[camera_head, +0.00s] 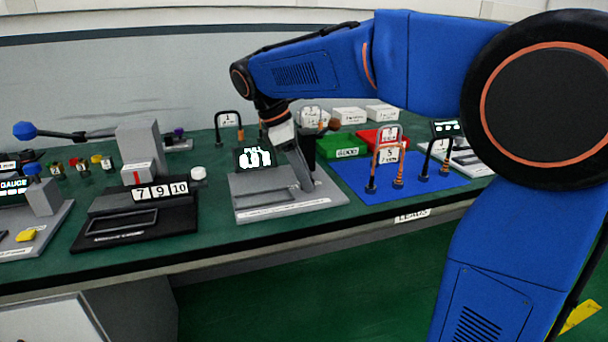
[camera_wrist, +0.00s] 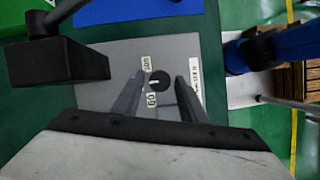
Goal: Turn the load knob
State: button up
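The load knob (camera_wrist: 159,79) is a small dark round knob with a white pointer mark. The knob is hidden there.
A black block with a lever (camera_wrist: 70,65) stands close beside my gripper. A blue mat (camera_head: 350,175) with upright cable loops (camera_head: 385,160) lies to the right. A black unit with number tiles (camera_head: 160,191) stands to the left. The table's front edge is near.

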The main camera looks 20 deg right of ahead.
jog(key=c, duration=0.7)
jog(key=shift+c, duration=0.2)
jog(key=shift+m, duration=0.3)
jog(key=m, duration=0.2)
jog(key=m+g+y, duration=0.1)
jog(key=m, duration=0.1)
jog(key=m+g, duration=0.1)
jog(key=m, duration=0.1)
jog(key=shift+w+d, duration=0.15)
jog(key=shift+w, duration=0.1)
jog(key=m+y, duration=0.1)
jog(key=m, duration=0.1)
jog(key=m+g+y, duration=0.1)
jog(key=m, duration=0.2)
jog(key=shift+d, duration=0.1)
jog(key=shift+m, duration=0.3)
jog(key=o, duration=1)
jog(key=shift+o, duration=0.2)
